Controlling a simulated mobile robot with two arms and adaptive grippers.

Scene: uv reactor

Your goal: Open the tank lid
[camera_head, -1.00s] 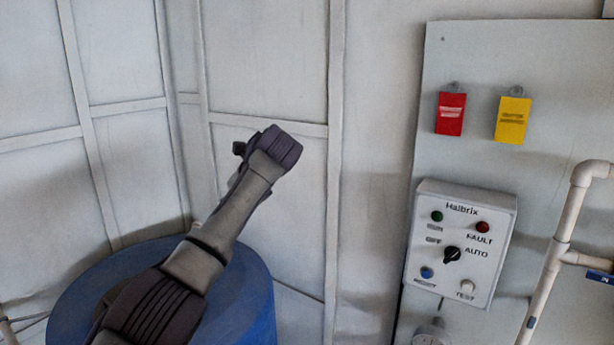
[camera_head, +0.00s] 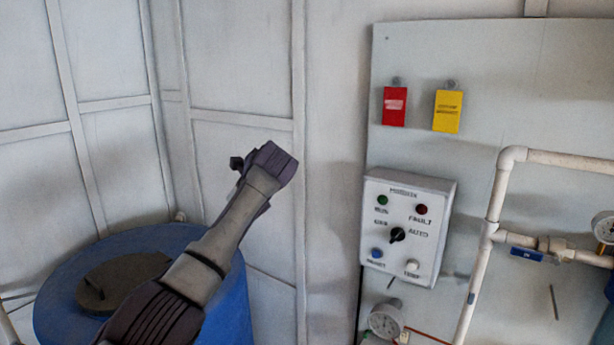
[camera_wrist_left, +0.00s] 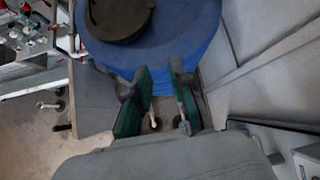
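A blue tank (camera_head: 225,315) stands at the lower left of the head view. On its top lies a round dark grey-brown lid (camera_head: 135,268) with a small raised knob (camera_head: 93,288); it looks closed. My left arm covers the lid's right side and part of the tank. The left wrist view also shows the tank (camera_wrist_left: 190,30) and the lid (camera_wrist_left: 118,18), cut off by the top edge. My left gripper (camera_wrist_left: 158,75) shows there with two green-padded fingers apart and nothing between them; the tank is ahead of its tips. My right gripper is in neither view.
A wall panel on the right carries a control box (camera_head: 405,225), a red tag (camera_head: 394,106), a yellow tag (camera_head: 447,111), a gauge (camera_head: 385,321) and white pipes (camera_head: 490,225). Panelled walls stand close behind the tank. Floor shows left in the wrist view.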

